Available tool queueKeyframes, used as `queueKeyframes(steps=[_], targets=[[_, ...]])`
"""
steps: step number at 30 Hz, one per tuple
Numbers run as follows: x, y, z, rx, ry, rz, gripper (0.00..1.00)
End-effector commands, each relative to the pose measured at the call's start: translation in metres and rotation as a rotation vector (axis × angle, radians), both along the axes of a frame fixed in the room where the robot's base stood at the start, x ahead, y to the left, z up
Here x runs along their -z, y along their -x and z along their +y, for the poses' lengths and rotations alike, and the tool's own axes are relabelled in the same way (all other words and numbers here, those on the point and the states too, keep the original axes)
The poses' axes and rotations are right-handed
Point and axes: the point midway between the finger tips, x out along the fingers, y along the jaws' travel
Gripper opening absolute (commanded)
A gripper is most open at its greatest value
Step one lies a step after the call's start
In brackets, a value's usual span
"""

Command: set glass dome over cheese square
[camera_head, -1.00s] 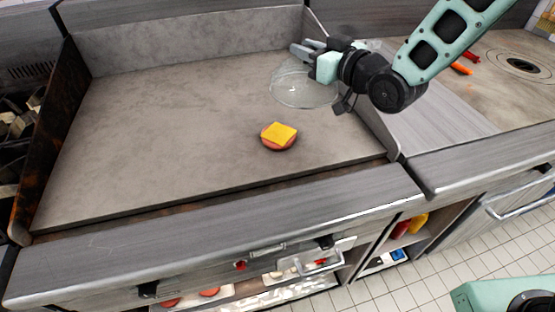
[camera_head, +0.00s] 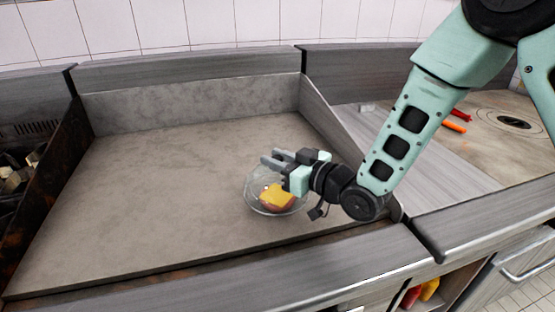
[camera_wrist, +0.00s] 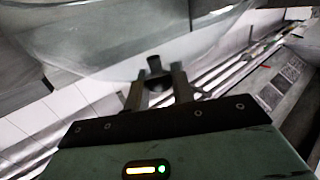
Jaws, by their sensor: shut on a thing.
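A yellow cheese square (camera_head: 276,198) lies on a round reddish patty (camera_head: 283,209) on the grey griddle (camera_head: 160,190). The clear glass dome (camera_head: 254,198) shows around and in front of the cheese in the head view. I cannot tell whether its rim touches the griddle or hangs above it. My gripper (camera_head: 277,160) is above the dome, shut on its knob. In the wrist view the gripper (camera_wrist: 158,82) holds the dark knob (camera_wrist: 153,64), and the clear dome (camera_wrist: 150,45) fills the upper part.
The griddle has raised walls at the back, left and right (camera_head: 340,130). A counter (camera_head: 420,155) lies to the right, with red and orange items (camera_head: 455,126) farther off. The left and back of the griddle are clear. Blocks (camera_head: 15,178) sit in a bin at far left.

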Motion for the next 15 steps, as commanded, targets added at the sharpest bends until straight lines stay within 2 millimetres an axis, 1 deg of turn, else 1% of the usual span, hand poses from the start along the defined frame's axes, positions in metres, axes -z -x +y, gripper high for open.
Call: queueKeyframes(steps=[9,15], targets=[[0.0031,-0.0002,0.0,0.0,-0.002,-0.003,0.0],[0.009,-0.0003,-0.0002,0.001,-0.002,-0.003,0.0]])
